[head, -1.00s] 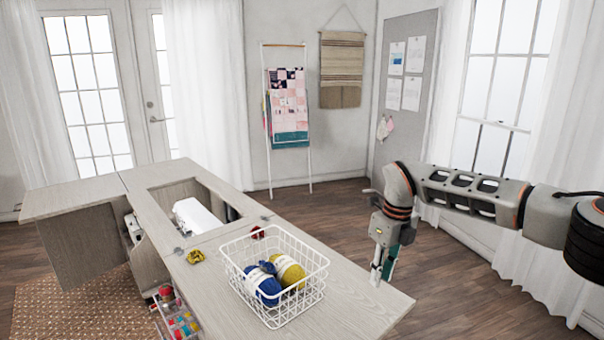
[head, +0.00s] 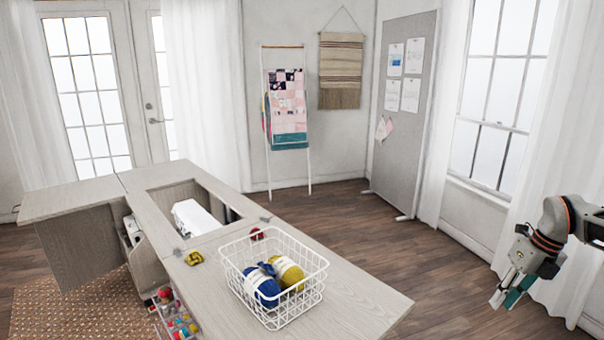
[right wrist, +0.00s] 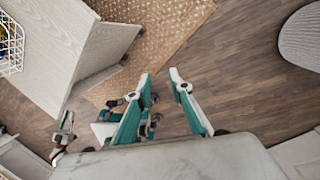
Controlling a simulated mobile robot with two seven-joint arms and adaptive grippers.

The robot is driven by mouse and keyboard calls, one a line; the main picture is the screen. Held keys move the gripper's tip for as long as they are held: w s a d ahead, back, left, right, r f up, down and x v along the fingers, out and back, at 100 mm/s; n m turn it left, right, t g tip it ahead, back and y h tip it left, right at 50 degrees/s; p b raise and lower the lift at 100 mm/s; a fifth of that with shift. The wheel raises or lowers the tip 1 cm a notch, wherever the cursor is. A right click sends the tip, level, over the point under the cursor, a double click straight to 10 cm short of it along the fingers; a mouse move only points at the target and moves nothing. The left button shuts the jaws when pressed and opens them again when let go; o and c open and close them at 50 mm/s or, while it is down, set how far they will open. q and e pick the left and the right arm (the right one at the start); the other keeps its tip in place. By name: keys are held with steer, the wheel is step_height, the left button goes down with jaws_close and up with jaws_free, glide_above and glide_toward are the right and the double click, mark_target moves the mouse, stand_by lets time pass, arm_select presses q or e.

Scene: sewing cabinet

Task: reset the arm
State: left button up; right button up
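My right gripper (head: 512,286) hangs at the right edge of the head view, over open floor and well apart from the cabinet. In the right wrist view its two white and teal fingers (right wrist: 160,76) stand apart with nothing between them, so it is open and empty. Most of the right arm is cut off by the right edge of the head view. My left gripper does not show in the head view. Some small grey and white parts low in the right wrist view are too unclear to name.
The sewing cabinet (head: 345,306) bears a white wire basket (head: 307,305) with blue yarn (head: 262,287) and yellow yarn (head: 288,273). A white machine (head: 193,217) sits in its opening. A window and curtain are behind the right gripper. The floor between cabinet and arm is clear.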

steer(key=s+a+f+m+t+y, duration=0.3)
steer(key=s+a+f+y, duration=0.3)
steer(key=a, duration=0.7)
steer(key=s+a+f+m+t+y, duration=0.2)
steer(key=s+a+f+m+y, duration=0.15)
steer(key=a+f, duration=0.7)
steer(key=s+d+f+m+t+h, duration=0.1)
steer(key=s+d+f+m+h, duration=0.35)
steer(key=s+d+m, duration=0.45)
steer(key=s+d+f+m+t+h, duration=0.2)
steer(key=s+d+f+m+h, duration=0.3)
steer(key=s+m, duration=0.45)
steer(key=s+a+m+t, duration=0.1)
steer(key=a+m, duration=0.6)
steer(key=a, duration=1.3)
steer(key=shift+s+a+f+t, duration=0.2)
steer(key=shift+s+a+t, duration=0.1)
steer(key=shift+s, duration=0.05)
steer(key=shift+a, duration=0.1)
